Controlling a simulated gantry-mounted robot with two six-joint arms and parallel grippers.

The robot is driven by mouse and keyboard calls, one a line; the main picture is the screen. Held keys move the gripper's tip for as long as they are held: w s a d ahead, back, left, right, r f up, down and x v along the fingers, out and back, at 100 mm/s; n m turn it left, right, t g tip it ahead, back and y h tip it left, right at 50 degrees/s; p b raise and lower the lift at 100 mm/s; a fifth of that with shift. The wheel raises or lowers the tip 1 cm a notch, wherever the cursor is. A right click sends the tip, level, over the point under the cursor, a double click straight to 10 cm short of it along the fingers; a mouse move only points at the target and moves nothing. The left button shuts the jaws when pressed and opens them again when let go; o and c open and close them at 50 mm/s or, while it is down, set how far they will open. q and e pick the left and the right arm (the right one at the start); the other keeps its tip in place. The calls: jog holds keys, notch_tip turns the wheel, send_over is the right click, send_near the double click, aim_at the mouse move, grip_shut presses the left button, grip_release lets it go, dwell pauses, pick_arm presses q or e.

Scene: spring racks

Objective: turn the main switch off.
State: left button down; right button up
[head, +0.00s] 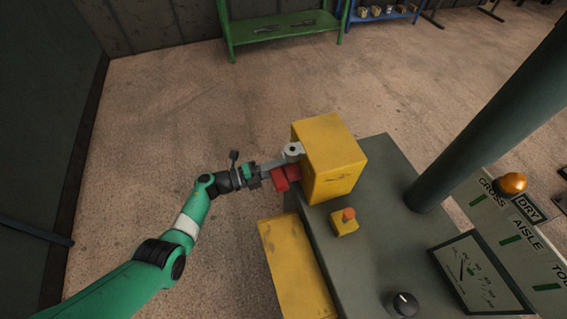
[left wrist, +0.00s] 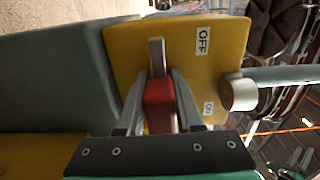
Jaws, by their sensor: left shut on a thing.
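The main switch is on a yellow box (head: 335,158) standing on a dark grey cabinet. A red handle (head: 285,180) sticks out from the box's left side. My left gripper (head: 270,172) reaches it from the left. In the left wrist view the gripper (left wrist: 160,90) has its fingers on both sides of the red handle (left wrist: 159,108), shut on it. A grey bar (left wrist: 156,52) shows just beyond the handle.
A grey round end of a bar (left wrist: 240,95) is close to the right finger. A small yellow box with an orange button (head: 347,215), a black knob (head: 404,304) and a thick post (head: 480,130) stand on the cabinet (head: 375,255). The floor left is clear.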

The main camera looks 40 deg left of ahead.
pick_arm(q)
jog(key=shift+d, duration=0.15)
jog(key=c, duration=0.9)
grip_release()
jog(key=o, duration=0.3)
jog(key=shift+s, duration=0.15)
jog(key=shift+o, duration=0.2)
jog(key=shift+d+f, duration=0.1)
jog(key=shift+d, duration=0.05)
jog(key=shift+a, duration=0.2)
jog(key=shift+s+a, duration=0.2)
jog(key=shift+s, duration=0.1)
jog(key=p+v, duration=0.3)
jog(key=v, duration=0.7)
jog(key=shift+s+a, duration=0.15)
jog(key=shift+s, duration=0.2)
